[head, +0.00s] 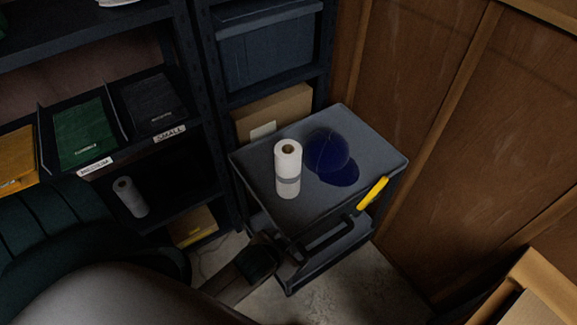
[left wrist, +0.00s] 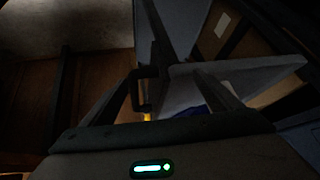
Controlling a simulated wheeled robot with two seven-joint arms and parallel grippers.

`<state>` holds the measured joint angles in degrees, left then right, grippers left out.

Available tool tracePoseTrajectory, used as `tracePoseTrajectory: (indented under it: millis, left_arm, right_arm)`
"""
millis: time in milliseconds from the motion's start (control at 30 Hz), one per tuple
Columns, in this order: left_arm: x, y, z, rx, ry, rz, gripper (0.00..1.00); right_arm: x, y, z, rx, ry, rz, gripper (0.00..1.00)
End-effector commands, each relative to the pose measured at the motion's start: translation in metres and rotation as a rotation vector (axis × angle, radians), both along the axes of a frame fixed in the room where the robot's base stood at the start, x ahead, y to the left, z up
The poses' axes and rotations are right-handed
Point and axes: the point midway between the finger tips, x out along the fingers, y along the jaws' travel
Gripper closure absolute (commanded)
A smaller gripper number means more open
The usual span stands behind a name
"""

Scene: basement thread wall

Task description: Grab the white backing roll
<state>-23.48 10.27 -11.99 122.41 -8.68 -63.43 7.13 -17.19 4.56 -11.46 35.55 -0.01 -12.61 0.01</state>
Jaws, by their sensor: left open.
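A white roll (head: 288,158) with a grey band around its lower part stands upright on the top of a dark cart (head: 260,160). My left gripper (head: 292,244) is in front of the cart, lower than the roll in the picture and apart from it, near the cart's black handle. In the left wrist view my left gripper (left wrist: 165,72) has its two fingers spread with no object held between them. The roll cannot be made out in that view. My right gripper is not in view.
A dark blue rounded object (head: 327,152) sits right beside the roll. A yellow item (head: 373,192) is at the cart's right edge. A greyer roll (head: 130,197) stands on the lower left shelf. Shelving (head: 205,110) is behind, and a wooden wall (head: 440,120) rises at right.

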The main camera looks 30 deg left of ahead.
Motion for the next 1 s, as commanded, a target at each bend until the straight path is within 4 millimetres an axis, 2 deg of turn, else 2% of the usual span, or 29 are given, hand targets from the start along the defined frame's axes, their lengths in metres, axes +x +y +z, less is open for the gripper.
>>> tracePoseTrajectory:
  millis: [33, 167, 367, 467, 600, 700, 800, 900, 1000]
  left_arm:
    - [0.017, 0.001, 0.009, 0.009, -0.051, -0.006, 0.16]
    - [0.056, -0.001, 0.035, 0.026, -0.187, -0.025, 0.16]
    - [0.121, -0.012, 0.093, 0.044, -0.438, -0.084, 0.16]
    - [0.156, -0.025, 0.137, 0.049, -0.603, -0.145, 0.16]
    - [0.199, -0.059, 0.218, 0.047, -0.892, -0.304, 0.16]
    - [0.213, -0.094, 0.273, 0.037, -1.080, -0.468, 0.16]
    - [0.212, -0.130, 0.315, 0.030, -1.228, -0.666, 0.16]
    - [0.201, -0.164, 0.341, 0.024, -1.329, -0.891, 0.16]
    - [0.185, -0.191, 0.349, 0.031, -1.371, -1.139, 0.16]
  right_arm:
    - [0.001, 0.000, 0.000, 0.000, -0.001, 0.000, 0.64]
    - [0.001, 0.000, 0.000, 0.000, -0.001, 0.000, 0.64]
    - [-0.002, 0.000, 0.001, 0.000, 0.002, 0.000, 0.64]
    - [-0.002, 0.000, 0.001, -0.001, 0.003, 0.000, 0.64]
    - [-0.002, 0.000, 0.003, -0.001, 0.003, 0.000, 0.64]
    - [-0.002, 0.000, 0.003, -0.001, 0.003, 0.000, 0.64]
    - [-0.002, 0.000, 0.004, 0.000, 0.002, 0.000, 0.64]
    - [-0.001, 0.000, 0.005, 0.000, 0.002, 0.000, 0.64]
    - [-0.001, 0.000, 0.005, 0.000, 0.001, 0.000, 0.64]
